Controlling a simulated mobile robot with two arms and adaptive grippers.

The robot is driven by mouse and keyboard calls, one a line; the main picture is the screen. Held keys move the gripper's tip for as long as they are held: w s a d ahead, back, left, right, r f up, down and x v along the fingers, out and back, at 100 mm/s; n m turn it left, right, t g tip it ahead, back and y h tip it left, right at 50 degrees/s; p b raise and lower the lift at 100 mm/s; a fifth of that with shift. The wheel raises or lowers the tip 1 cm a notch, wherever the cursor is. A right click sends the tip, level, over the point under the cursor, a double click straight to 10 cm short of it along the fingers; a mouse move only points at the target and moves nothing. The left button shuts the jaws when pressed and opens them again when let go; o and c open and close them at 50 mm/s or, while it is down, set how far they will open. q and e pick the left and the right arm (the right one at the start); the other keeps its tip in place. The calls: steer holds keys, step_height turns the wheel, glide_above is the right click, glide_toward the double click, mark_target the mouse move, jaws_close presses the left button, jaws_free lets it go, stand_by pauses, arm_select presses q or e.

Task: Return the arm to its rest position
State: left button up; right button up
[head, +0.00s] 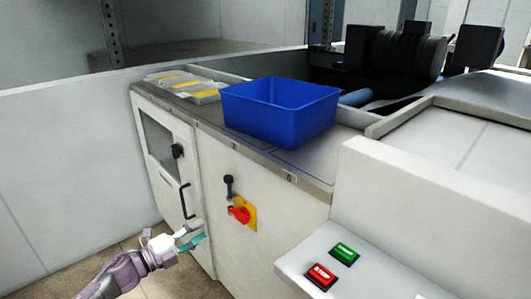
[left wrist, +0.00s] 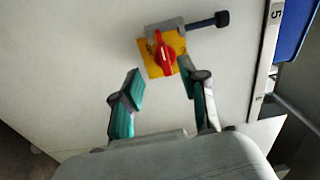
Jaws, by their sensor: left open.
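My left gripper (head: 196,236) is at the lower left of the head view, in front of the white cabinet (head: 262,258) and below its black door handle (head: 185,201). In the left wrist view its two teal fingers (left wrist: 165,88) are spread with nothing between them. Beyond the fingertips in that view is a red rotary switch (left wrist: 165,59) on a yellow plate, with a black-knobbed lever beside it. In the head view the switch (head: 239,213) is to the right of the gripper, apart from it. My right gripper is not in view.
A blue bin (head: 281,110) stands on the cabinet top, with white and yellow items (head: 186,86) left of it. A panel with a green button (head: 344,253) and a red button (head: 321,276) juts out at lower right. Floor shows around my left arm.

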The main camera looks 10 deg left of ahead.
arm_select(q)
steer(key=s+d+f+n+g+y, duration=0.1)
steer(key=s+f+n+y, duration=0.4)
steer(key=f+n, duration=0.45)
steer(key=s+d+f+n+g+y, duration=0.1)
steer(key=s+f+n+y, duration=0.45)
steer(key=f, duration=0.65)
steer(key=s+d+f+n+g, duration=0.3)
steer(key=s+f+n+g, duration=0.2)
steer(key=s+f, duration=0.55)
steer(key=s+f+n+g+p, duration=0.1)
steer(key=s+p, duration=0.7)
steer(key=s, duration=0.8)
steer(key=s+f+n+g+p, duration=0.1)
steer(key=s+f+g+p, duration=0.2)
steer(key=s, duration=1.3)
steer(key=g+p, duration=0.2)
steer(key=p, duration=0.3)
steer(key=shift+d+f+n+p, duration=0.25)
steer(key=shift+d+n+p, duration=0.05)
steer(key=shift+d, duration=0.05)
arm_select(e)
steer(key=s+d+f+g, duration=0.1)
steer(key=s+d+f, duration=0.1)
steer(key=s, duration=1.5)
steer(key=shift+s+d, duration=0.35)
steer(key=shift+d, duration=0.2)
arm_select(q)
steer(key=shift+s, duration=0.1)
